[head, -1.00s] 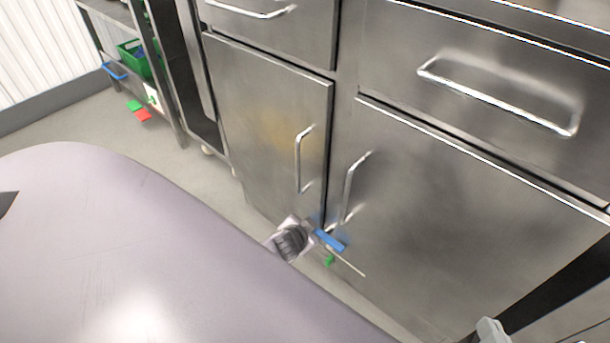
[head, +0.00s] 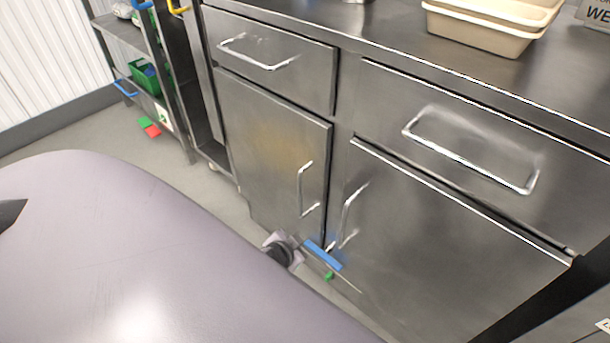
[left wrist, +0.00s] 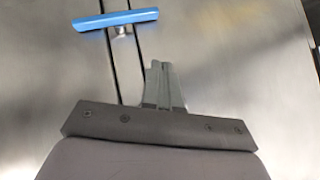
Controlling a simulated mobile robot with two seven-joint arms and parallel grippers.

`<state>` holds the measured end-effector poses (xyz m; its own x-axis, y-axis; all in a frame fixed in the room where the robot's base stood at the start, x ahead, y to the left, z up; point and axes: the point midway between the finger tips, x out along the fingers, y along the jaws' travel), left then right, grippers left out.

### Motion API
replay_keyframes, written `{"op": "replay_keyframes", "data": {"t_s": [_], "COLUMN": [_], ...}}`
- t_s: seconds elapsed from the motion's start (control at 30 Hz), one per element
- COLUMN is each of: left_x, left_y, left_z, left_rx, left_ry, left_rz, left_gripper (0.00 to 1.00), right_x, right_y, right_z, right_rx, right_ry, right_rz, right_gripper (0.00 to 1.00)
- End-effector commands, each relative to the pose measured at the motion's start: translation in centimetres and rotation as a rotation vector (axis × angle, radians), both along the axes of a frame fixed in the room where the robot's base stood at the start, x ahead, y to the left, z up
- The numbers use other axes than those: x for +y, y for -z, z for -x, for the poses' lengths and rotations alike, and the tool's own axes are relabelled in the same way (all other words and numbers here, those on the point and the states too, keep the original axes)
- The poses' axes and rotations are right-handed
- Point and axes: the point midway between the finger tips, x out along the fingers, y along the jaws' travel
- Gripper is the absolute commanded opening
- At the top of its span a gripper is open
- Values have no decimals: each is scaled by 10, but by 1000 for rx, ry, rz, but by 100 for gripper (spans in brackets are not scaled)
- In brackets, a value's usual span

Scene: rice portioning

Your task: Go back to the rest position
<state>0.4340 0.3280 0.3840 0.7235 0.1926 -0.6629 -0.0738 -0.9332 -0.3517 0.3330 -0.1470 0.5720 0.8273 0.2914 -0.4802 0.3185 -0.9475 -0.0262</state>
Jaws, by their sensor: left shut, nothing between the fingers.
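In the left wrist view my left gripper (left wrist: 163,86) has its two grey fingers together, with nothing between them. It faces the steel cabinet doors (left wrist: 240,70), and a blue bar (left wrist: 116,20) shows beyond it at the upper left. In the head view a small dark grey part shows at the edge of my pale purple body, in front of the doors. I cannot tell whether it belongs to my left arm. My right gripper is not seen.
Steel cabinet doors and drawers (head: 275,105) fill the right side, close in front of me. Cream trays (head: 485,30) stand on the counter. A shelf rack with a green bin (head: 146,80) stands at the left. A blue bar (head: 322,254) shows low by the doors.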

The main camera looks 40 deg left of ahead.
Motion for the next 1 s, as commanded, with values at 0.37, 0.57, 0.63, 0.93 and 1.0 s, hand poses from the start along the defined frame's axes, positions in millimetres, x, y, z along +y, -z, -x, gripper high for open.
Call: {"op": "replay_keyframes", "data": {"t_s": [0.37, 0.57, 0.63, 0.93, 1.0], "left_x": [2, 1, -2, -32, -42], "left_y": [-19, -20, -24, -75, -90], "left_z": [19, 20, 23, 71, 87], "left_rx": [-1, 2, 12, 164, 213], "left_ry": [0, -2, -11, -84, -89], "left_rz": [-1, 0, 5, 83, 110], "left_gripper": [0, 0, 0, 0, 0], "right_x": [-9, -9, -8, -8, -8], "right_y": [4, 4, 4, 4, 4], "right_z": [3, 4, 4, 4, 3], "right_rx": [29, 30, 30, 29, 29], "right_ry": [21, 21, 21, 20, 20], "right_rz": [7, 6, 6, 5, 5], "right_gripper": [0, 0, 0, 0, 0]}}
